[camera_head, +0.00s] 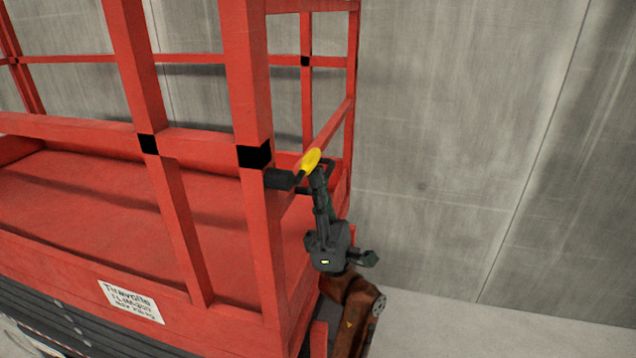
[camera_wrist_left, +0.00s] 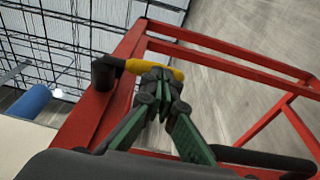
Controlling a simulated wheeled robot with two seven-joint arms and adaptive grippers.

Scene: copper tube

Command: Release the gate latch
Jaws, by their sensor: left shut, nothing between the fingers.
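The gate latch has a yellow handle (camera_head: 311,160) on a black round body (camera_head: 280,179), fixed to the red corner post of the lift platform. In the left wrist view the yellow handle (camera_wrist_left: 137,66) reaches right from the black body (camera_wrist_left: 104,74), running behind my fingertips. My left gripper (camera_head: 317,173) is just below the handle in the head view. Its green and black fingers (camera_wrist_left: 158,82) are shut with nothing between them. The tips overlap the handle in view; I cannot tell whether they touch it. My right gripper is not in view.
Red rails and posts (camera_head: 251,90) of the platform stand left of and around the latch. A black bar (camera_wrist_left: 265,160) shows at lower right in the wrist view. A grey concrete wall (camera_head: 460,130) stands behind. Clear floor (camera_head: 500,325) lies to the right.

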